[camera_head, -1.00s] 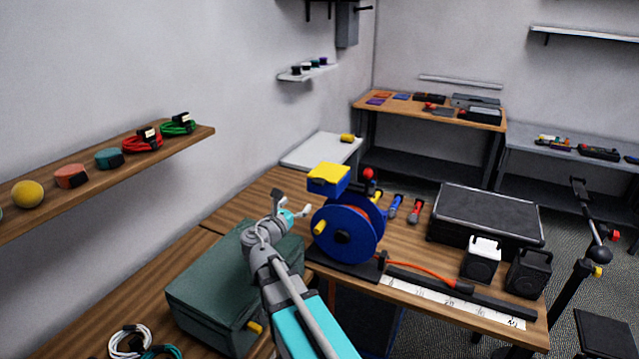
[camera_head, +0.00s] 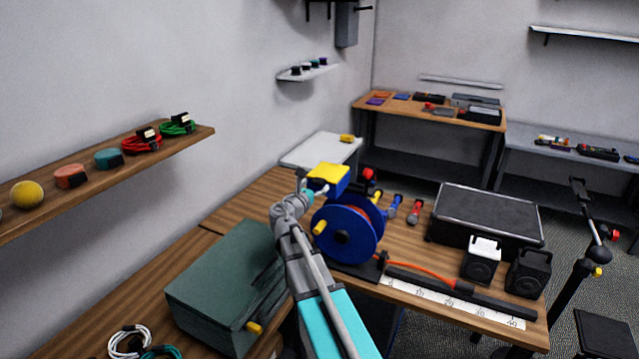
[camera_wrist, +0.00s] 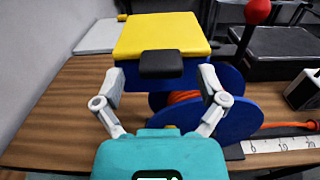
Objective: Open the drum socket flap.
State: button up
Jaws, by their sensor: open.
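The blue cable drum (camera_head: 347,234) stands on the wooden bench with orange cable wound in it. On its top is a blue socket box with a yellow flap (camera_head: 327,177), which looks closed. In the wrist view the yellow flap (camera_wrist: 161,34) lies flat, with a black tab (camera_wrist: 161,64) at its near edge. My gripper (camera_wrist: 160,82) is open, its two fingers spread on either side of the box's near face, below the tab. Whether the fingers touch the box I cannot tell. In the head view my gripper (camera_head: 306,182) is at the left side of the box.
A green case (camera_head: 222,285) stands to the left of my arm. A red ball-topped knob (camera_wrist: 257,12) rises behind the drum at right. A ruler strip (camera_head: 450,302) lies along the front edge.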

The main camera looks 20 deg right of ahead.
jog(key=shift+x, duration=1)
grip_shut()
jog(key=shift+d, duration=0.15)
jog(key=shift+a+r, duration=0.15)
jog(key=shift+a, duration=0.1)
